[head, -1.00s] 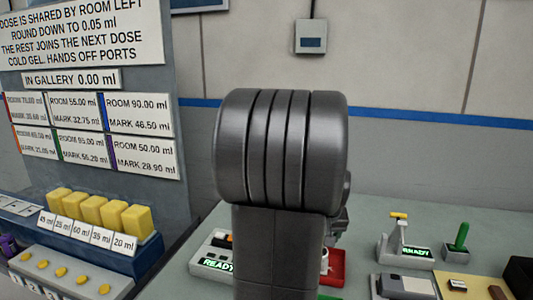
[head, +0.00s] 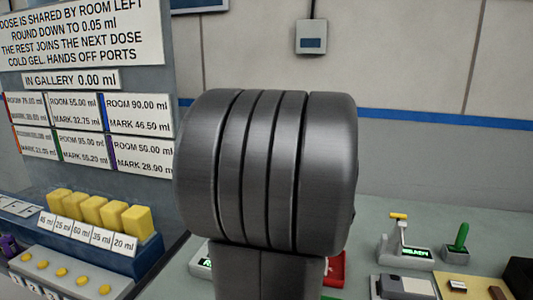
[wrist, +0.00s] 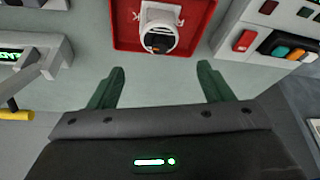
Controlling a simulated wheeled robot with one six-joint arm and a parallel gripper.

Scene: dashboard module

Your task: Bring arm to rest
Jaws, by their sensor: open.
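My gripper (wrist: 161,85) shows in the wrist view with its two green fingers spread apart and nothing between them. Beyond the fingertips is a red plate (wrist: 124,30) with a white round fitting (wrist: 159,28) on it; they look apart from the fingers. In the head view my own dark grey arm link fills the middle and hides the gripper and most of the red plate (head: 336,270).
A panel with yellow blocks (head: 92,211) and labels stands at left. On the bench at right are a yellow-handled device (head: 400,240), a green-handled lever (head: 460,240) and a grey box (head: 403,286). A wall box (head: 311,37) hangs behind.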

